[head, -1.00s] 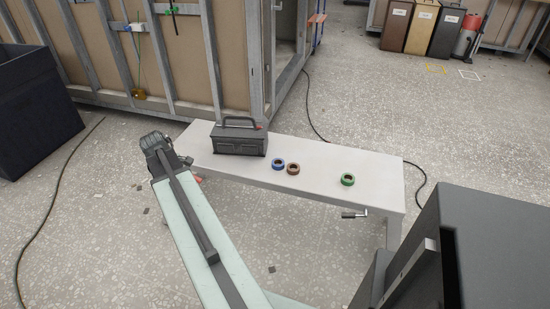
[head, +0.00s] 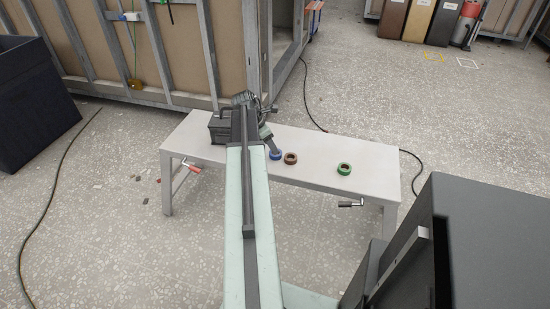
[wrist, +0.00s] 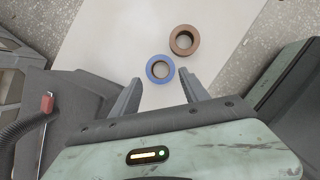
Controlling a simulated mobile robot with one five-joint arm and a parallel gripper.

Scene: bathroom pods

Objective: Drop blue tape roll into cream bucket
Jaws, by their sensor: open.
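The blue tape roll (head: 275,154) lies flat on the light grey bench (head: 370,172), just left of a brown tape roll (head: 290,158). In the wrist view the blue tape roll (wrist: 160,69) lies just beyond and between the two open fingertips of my gripper (wrist: 158,84), with the brown roll (wrist: 184,40) close by. Nothing is between my fingers. In the head view my arm reaches over the bench, and my gripper (head: 268,137) is near the blue roll. No cream bucket shows in these frames.
A dark bin (head: 28,100) stands far left. A black cable (head: 50,190) lies on the floor.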

